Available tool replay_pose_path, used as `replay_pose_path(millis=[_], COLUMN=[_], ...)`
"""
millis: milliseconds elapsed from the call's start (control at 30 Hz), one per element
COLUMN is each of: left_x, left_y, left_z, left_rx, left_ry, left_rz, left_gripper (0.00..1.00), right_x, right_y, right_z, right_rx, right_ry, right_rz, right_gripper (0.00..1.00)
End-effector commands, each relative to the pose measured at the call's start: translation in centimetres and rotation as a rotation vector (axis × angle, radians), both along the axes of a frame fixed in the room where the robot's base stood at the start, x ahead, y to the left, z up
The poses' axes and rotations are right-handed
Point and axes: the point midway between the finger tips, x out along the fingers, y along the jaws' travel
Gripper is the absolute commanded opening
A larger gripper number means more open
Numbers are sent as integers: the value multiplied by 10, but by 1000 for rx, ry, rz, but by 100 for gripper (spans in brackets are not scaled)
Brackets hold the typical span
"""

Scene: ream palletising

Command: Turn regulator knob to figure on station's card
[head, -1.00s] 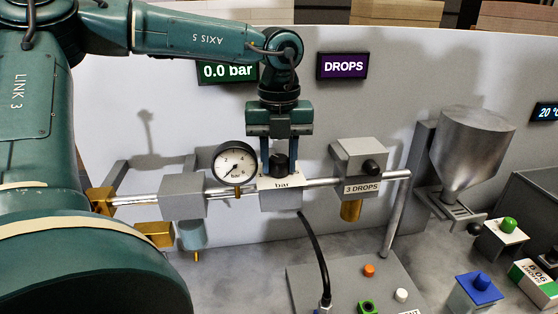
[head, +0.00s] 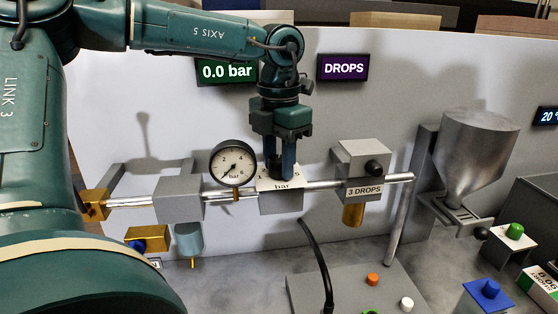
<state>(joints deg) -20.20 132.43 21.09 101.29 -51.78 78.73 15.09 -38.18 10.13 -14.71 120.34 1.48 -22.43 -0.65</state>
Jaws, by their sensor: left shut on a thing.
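The black regulator knob (head: 271,166) stands on top of the grey regulator block (head: 281,202) in the middle of the pipe. My left gripper (head: 280,172) points down from above and is shut on the knob, its fingers partly covering it. The green display (head: 227,71) reads 0.0 bar. My right gripper is not in view.
Right of the regulator, a grey lubricator block (head: 361,160) carries a "3 DROPS" card. A purple DROPS display (head: 343,67) hangs on the wall. A metal hopper (head: 475,145) stands further right. A black hose (head: 318,255) rises in front of the pipe.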

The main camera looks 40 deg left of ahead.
Motion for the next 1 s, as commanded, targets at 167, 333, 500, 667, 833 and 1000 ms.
replay_pose_path(millis=[167,333,500,667,833,1000], left_x=[0,0,0,0,0,0], left_y=[0,0,0,0,0,0], left_z=[1,1,1,1,1,1], left_rx=[0,1,1,1,0,0], left_ry=[-2,-2,-2,-2,-2,-2], left_rz=[-162,-300,-410,-479,-521,-537], left_gripper=[11,11,11,11,11,11], right_x=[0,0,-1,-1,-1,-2], right_y=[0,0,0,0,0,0], right_z=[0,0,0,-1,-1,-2], right_rx=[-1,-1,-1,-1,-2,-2], right_ry=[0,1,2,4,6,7], right_rz=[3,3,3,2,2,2], right_gripper=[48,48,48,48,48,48])
